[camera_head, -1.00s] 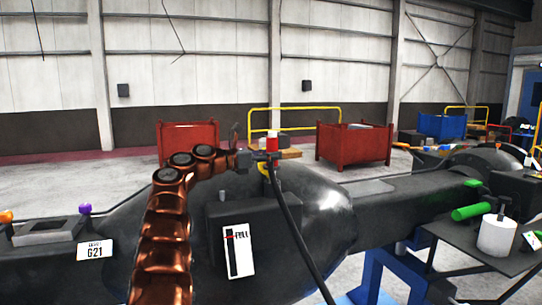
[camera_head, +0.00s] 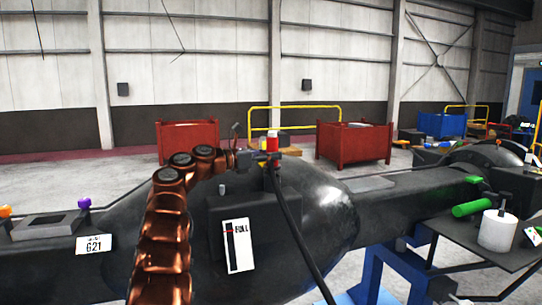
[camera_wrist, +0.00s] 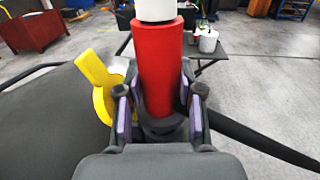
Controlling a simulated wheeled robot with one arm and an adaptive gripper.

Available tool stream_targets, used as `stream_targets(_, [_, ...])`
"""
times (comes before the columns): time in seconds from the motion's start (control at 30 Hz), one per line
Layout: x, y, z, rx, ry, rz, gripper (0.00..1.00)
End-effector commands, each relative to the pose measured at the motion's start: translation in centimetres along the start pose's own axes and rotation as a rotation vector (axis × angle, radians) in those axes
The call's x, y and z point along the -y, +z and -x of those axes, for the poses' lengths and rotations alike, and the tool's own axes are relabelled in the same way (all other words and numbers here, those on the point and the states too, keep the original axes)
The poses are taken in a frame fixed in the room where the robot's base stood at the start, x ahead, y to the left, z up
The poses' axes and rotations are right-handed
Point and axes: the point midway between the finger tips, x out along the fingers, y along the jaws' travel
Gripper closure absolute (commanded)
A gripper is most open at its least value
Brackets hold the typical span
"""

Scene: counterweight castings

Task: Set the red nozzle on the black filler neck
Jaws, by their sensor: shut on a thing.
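The red nozzle (camera_head: 272,144) with its white top stands about upright in my gripper (camera_head: 258,158), over the dark casting (camera_head: 318,205). In the wrist view the red nozzle (camera_wrist: 160,65) is between the two finger pads of my gripper (camera_wrist: 163,108), which is shut on it. A dark ring shows at the nozzle's lower end; I cannot tell whether it belongs to the nozzle or the neck. A yellow part (camera_wrist: 97,85) is just left of the nozzle. I cannot make out the black filler neck for sure, nor whether the nozzle touches it.
A black hose (camera_head: 290,225) hangs down from the nozzle area. A dark box with a FULL gauge (camera_head: 238,246) is below my gripper. A side table at right holds a white canister (camera_head: 497,231) and a green cylinder (camera_head: 471,208). Red bins (camera_head: 354,142) stand behind.

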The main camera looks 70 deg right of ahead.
Motion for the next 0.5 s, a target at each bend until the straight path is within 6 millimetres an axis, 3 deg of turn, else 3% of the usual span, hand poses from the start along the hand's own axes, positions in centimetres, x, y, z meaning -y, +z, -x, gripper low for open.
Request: stream_targets(0.5, [0.01, -1.01, 0.02, 0.001, 0.0, -0.001, 0.89])
